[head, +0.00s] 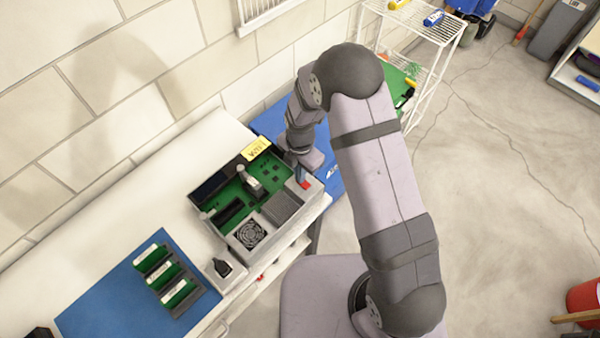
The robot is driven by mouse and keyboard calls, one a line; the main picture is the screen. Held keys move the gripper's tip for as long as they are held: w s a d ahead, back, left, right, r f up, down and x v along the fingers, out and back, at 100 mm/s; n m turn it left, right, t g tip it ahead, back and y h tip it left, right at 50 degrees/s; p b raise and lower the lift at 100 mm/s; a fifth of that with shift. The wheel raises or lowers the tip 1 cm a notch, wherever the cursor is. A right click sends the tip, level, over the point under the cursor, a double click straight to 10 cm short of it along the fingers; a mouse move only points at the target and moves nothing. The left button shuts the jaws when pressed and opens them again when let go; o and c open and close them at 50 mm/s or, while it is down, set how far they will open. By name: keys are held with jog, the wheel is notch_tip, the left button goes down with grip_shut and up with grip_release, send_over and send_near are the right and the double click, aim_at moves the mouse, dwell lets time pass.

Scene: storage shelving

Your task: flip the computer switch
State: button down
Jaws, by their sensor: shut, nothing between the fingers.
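The computer is an open grey case (240,245) with a green board (232,192) inside, on the white bench. A small red switch (304,185) shows at the case's right corner. My gripper (301,175) points down just above and behind the red switch, its fingers shut and empty. The fingertips are small and dark here, and I cannot tell if they touch the switch. My wrist covers part of the case's back right corner. Which way the switch is set is too small to tell.
A yellow note (256,148) stands at the case's back edge. A blue mat (100,303) with several green-and-black modules (163,270) lies left, with a small dark-topped object (221,267) between. A white wire rack (440,35) stands behind. Open floor lies right.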

aim_at(304, 183)
jog(key=shift+f, duration=0.25)
jog(key=shift+r, duration=0.1)
jog(key=shift+s, duration=0.1)
jog(key=shift+s+d+r+p, duration=0.3)
jog(key=shift+s+d, duration=0.15)
jog(key=shift+d, duration=0.1)
notch_tip(304, 183, up, 4)
jog(key=p, duration=0.3)
jog(key=shift+r, duration=0.1)
jog(key=shift+w+r, duration=0.1)
jog(key=shift+r, duration=0.2)
notch_tip(304, 183, up, 9)
jog(key=b, duration=0.3)
jog(key=shift+b, duration=0.3)
